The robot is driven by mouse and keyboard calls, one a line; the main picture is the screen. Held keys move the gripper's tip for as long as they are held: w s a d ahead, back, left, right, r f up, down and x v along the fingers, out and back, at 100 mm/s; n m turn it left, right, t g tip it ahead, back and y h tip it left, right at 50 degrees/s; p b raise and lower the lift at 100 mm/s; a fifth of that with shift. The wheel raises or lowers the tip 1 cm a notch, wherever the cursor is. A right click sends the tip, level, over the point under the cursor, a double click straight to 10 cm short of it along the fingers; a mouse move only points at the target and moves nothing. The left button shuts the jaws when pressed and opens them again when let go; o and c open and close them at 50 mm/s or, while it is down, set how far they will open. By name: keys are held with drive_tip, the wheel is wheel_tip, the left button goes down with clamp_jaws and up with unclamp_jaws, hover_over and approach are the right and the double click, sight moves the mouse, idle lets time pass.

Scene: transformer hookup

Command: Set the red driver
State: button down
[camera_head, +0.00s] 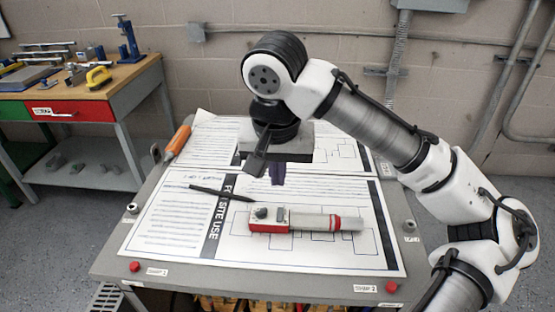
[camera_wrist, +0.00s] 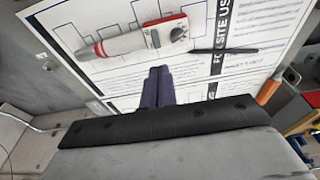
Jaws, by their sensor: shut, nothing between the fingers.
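The red driver (camera_head: 306,220), red and grey-white with dark knobs at its left end, lies flat on the printed sheet in the middle of the table. It also shows in the wrist view (camera_wrist: 133,41), near the top. My gripper (camera_head: 277,180) is above the sheet, just behind the driver in the head view and apart from it. Its dark purple fingers are together and empty, and they also show in the wrist view (camera_wrist: 158,72). No part of the driver is hidden in the head view.
A black pen-like tool (camera_head: 222,193) lies left of the driver. An orange-handled tool (camera_head: 178,141) lies at the table's left edge. Red buttons (camera_head: 135,267) sit on the front edge of the table (camera_head: 250,285). A wooden workbench (camera_head: 125,77) stands at the back left.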

sight(279, 208)
drive_tip(key=f, duration=0.2)
drive_tip(key=w+f, duration=0.1)
drive_tip(key=f, duration=0.5)
drive_tip(key=shift+w, duration=0.25)
drive_tip(key=shift+w+p, duration=0.1)
drive_tip(key=shift+p, duration=0.3)
drive_tip(key=shift+f+g, duration=0.2)
drive_tip(key=shift+g, duration=0.1)
drive_tip(key=shift+s+r+p, duration=0.2)
drive_tip(key=shift+s+p, duration=0.3)
drive_tip(key=shift+s, duration=0.25)
